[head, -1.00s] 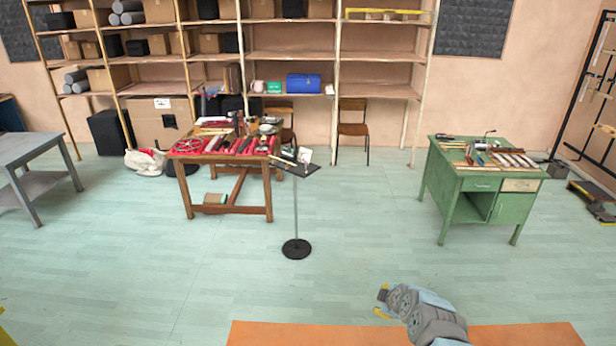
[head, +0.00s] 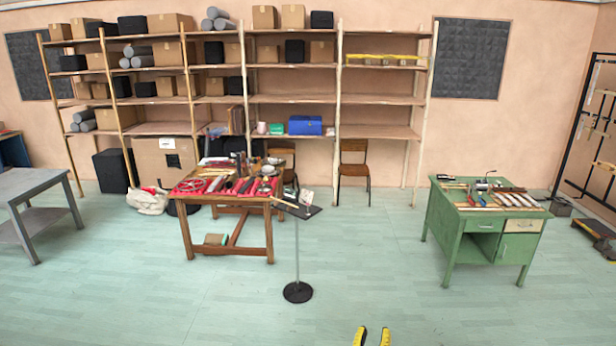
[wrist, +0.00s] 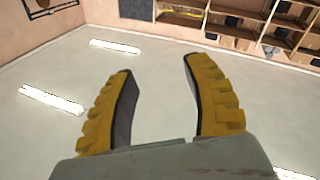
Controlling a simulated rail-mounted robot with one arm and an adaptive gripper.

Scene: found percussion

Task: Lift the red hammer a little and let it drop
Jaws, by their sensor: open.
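My gripper (head: 372,337) shows only as two yellow fingertips at the bottom edge of the head view. In the wrist view the gripper (wrist: 158,66) is open, with nothing between its fingers. It is far from the tables, out over open room. I cannot single out a red hammer. Several small tools and objects lie on a red cloth on the wooden table (head: 229,224), left of centre in the head view. They are too small to tell apart. More long tools lie on top of the green desk (head: 480,232) at the right.
A thin stand with a small tilted tray (head: 312,212) and round black base (head: 298,292) stands before the wooden table. A grey table (head: 30,190) is at the left. Shelves (head: 385,105) and chairs (head: 354,172) line the back. The floor (head: 200,305) in front is clear.

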